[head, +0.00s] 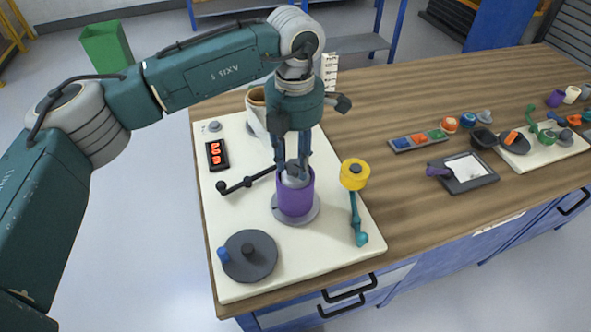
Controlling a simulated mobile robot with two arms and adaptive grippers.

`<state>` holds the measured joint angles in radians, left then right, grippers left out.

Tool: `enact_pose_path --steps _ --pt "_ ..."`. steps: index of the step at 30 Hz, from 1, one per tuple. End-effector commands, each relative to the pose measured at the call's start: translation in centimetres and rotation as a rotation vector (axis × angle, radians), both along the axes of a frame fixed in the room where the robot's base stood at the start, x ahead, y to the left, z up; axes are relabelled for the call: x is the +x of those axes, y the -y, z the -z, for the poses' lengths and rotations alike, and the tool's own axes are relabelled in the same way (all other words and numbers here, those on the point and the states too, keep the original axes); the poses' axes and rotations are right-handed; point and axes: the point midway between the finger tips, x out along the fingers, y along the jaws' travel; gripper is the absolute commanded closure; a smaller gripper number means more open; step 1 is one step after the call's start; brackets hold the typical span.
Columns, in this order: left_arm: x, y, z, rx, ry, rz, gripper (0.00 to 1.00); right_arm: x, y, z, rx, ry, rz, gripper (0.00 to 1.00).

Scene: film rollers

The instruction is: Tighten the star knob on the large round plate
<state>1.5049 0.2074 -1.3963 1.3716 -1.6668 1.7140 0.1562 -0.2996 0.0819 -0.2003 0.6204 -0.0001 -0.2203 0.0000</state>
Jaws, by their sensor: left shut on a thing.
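My left gripper (293,162) points down over a purple cylinder (296,199). It is shut on a small grey piece, perhaps the star knob, at the top of this cylinder; the fingers partly hide its shape. The cylinder stands upright on a light grey round plate (283,215) on the cream board. I cannot tell for certain which disc is the large round plate. My right gripper is not in view.
On the cream board (318,262) are a red-digit display (217,155), a black crank arm (247,181), and a yellow roller (354,172) with a teal arm (358,219). A parts tray (418,139) and a dark-framed tablet (466,170) lie to the right. Wood between them is clear.

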Motion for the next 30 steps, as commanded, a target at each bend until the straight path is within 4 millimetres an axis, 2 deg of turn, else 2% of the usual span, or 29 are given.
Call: enact_pose_path --steps 1,3,12,21,30 --pt "-0.1 -0.1 0.6 0.004 -0.003 0.043 0.91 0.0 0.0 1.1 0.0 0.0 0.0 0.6" --pt "-0.1 -0.1 0.5 0.003 -0.004 0.11 0.91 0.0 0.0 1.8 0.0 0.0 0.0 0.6" --pt "0.0 -0.2 0.3 0.004 -0.004 0.376 0.91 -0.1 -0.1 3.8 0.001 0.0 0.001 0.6" --pt "0.1 -0.2 0.2 0.003 -0.005 0.565 0.91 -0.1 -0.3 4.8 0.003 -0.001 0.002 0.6" --pt "0.1 -0.3 0.0 0.004 -0.004 0.646 0.91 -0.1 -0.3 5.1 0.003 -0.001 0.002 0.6"
